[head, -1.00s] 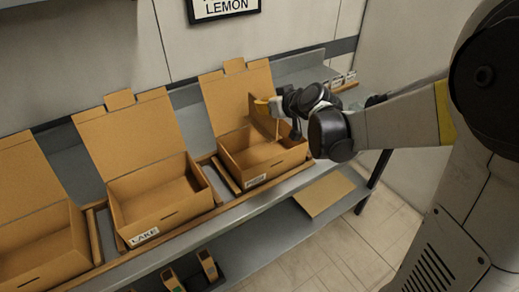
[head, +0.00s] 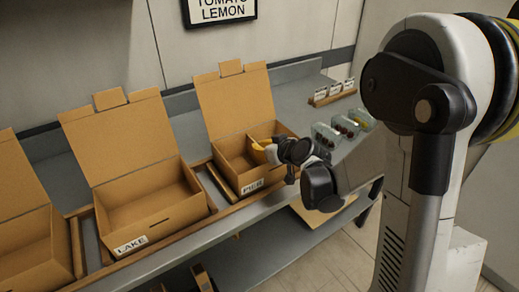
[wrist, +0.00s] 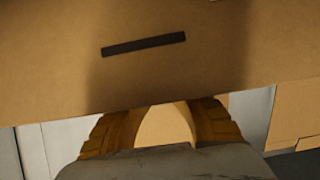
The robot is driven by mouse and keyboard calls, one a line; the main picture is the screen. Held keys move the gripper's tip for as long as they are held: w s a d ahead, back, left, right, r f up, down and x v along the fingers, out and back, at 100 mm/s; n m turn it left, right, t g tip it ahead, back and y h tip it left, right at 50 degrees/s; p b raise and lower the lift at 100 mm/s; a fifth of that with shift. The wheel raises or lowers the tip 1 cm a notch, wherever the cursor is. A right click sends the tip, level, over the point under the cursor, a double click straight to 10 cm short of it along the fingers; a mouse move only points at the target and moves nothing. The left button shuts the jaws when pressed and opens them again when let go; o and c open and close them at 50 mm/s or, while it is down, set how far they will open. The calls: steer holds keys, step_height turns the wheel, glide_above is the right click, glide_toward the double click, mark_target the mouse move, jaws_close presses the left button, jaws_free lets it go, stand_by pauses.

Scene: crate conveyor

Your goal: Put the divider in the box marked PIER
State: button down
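The PIER box (head: 247,187) is an open cardboard box with its lid raised, at the middle right of the head view. The divider (head: 236,144) appears as a thin cardboard panel inside it, splitting the inside. My gripper (head: 262,146) is over the box, its yellow fingertips close to the divider's top. In the wrist view the fingers (wrist: 165,118) stand apart with a tan surface showing between them. The slotted cardboard panel (wrist: 200,70) there looks like the box's front wall. The gripper's body hides the box's right part, so contact with the divider cannot be told.
The LAKE box (head: 175,222) stands open and empty to the left, with another open box (head: 40,265) further left. Clear tubs (head: 338,138) and a rack of small cards (head: 335,93) are on the shelf to the right. Wooden rails lie between the boxes.

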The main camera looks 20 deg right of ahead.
steer(key=shift+f, duration=0.1)
steer(key=c, duration=1.6)
jaws_free()
